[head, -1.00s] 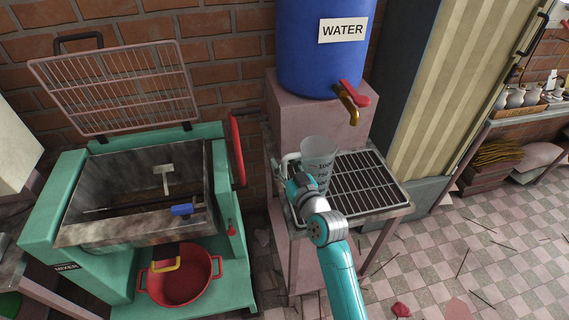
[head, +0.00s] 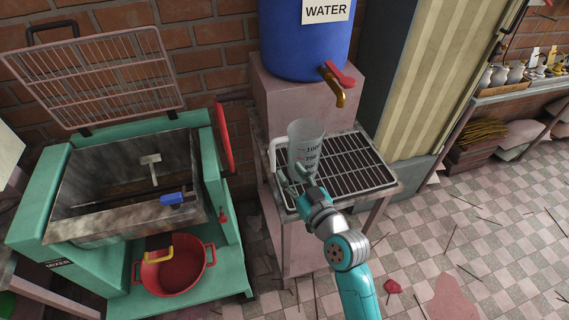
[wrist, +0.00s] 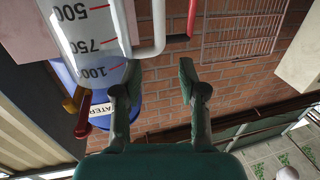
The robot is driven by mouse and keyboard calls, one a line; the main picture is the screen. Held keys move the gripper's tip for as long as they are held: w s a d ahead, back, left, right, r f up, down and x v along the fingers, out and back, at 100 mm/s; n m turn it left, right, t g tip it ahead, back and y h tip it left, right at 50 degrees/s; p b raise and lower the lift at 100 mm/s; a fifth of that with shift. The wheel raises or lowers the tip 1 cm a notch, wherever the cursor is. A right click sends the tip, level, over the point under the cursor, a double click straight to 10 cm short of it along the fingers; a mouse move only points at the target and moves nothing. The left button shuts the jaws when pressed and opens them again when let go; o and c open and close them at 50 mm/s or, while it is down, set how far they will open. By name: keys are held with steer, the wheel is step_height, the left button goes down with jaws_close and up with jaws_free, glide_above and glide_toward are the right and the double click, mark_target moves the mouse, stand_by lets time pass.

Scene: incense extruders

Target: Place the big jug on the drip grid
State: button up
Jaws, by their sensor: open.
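The big jug (head: 306,146) is clear with measuring marks. It stands upright over the left end of the drip grid (head: 355,168); its base is partly hidden by my gripper. Its pale handle (head: 276,152) points left. My gripper (head: 298,177) is in front of the jug, low by its handle side, with the fingers apart. In the wrist view, which looks upside down, the jug (wrist: 95,35) is at upper left and its handle (wrist: 152,35) lies beyond the open fingers (wrist: 157,85), with a gap between them.
A blue water tank (head: 305,45) with a red-handled brass tap (head: 336,85) stands behind the grid. A green mixer (head: 45,215) with a raised wire lid (head: 95,80) and a red pot (head: 173,270) are at left. Floor at right is mostly open.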

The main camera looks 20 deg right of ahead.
steer(key=shift+s+d, duration=0.15)
steer(key=shift+s, duration=0.35)
steer(key=s+d+f+m+h, duration=0.1)
steer(key=s+f, duration=0.2)
steer(key=s, duration=0.4)
steer(key=s+f+m+g+h, duration=0.1)
steer(key=s+f, duration=0.3)
steer(key=s, duration=0.2)
steer(key=s+d+f+m+h, duration=0.1)
steer(key=s+f, duration=0.2)
steer(key=s, duration=0.4)
steer(key=s+r+g, duration=0.1)
steer(key=s+r, duration=0.1)
steer(key=s, duration=0.8)
steer(key=s+r+h, duration=0.1)
steer(key=s+r, duration=0.1)
steer(key=s, duration=0.9)
steer(key=shift+s+d+g, duration=0.3)
steer(key=shift+g, duration=0.1)
